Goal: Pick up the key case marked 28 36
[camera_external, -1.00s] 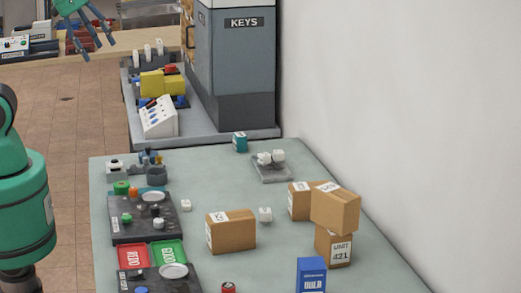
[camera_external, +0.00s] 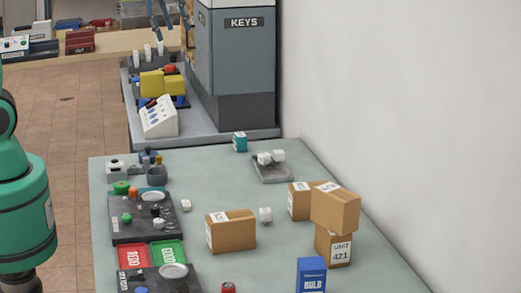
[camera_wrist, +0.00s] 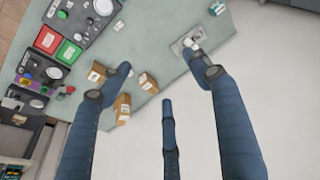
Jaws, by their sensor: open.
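I cannot read 28 36 on anything here. Small white cubes with faint markings stand on the table: one (camera_external: 186,205) beside the black panel and one (camera_external: 265,215) beside a carton. Two more white pieces (camera_external: 271,157) sit on a small grey tray (camera_external: 272,174) at the back; the tray also shows in the wrist view (camera_wrist: 178,48). My gripper (camera_external: 168,22) has long blue fingers, partly cut off by the top edge of the external view. In the wrist view my gripper (camera_wrist: 163,82) is open and empty, high above the table.
Cardboard cartons (camera_external: 231,233) stand mid-table, some stacked at the right (camera_external: 335,212). A blue bulb box (camera_external: 311,276) is in front. Black panels and red and green trays (camera_external: 131,257) line the left. The grey KEYS cabinet (camera_external: 232,65) stands behind, near the wall.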

